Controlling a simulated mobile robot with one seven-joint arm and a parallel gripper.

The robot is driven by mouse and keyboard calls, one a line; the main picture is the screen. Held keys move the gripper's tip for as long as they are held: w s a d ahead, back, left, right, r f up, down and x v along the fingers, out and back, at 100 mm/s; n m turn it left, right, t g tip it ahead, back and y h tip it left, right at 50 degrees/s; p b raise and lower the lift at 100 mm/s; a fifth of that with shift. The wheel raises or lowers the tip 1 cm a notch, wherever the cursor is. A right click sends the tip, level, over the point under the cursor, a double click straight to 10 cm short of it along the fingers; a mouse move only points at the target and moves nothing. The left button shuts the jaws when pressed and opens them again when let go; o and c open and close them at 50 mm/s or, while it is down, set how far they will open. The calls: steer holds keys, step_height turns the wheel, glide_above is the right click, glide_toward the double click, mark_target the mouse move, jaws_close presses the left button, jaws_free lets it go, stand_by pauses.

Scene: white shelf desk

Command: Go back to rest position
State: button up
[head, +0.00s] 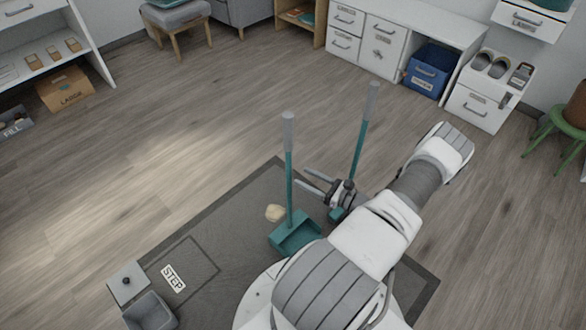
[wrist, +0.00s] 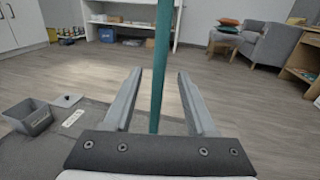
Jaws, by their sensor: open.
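My gripper (head: 302,177) is open and empty, pointing left over the dark mat, with my arm reaching in from the lower right. A teal dustpan (head: 296,233) stands on the mat with its upright teal handle (head: 290,185), grey at the top, just left of my fingertips. In the wrist view a teal pole (wrist: 160,60) lines up between my open fingers (wrist: 160,72); I cannot tell its exact depth. A second teal pole with a grey top (head: 360,135) stands behind my gripper, its lower part partly hidden by the gripper.
A pale yellowish lump (head: 275,213) lies beside the dustpan. A grey bin (head: 150,312) and a square lid (head: 127,283) are at lower left. A white desk (head: 430,28) stands at the back. The wooden floor at left is clear.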

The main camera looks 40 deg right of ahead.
steer(key=shift+v, duration=1.1)
steer(key=shift+w+a, duration=0.1)
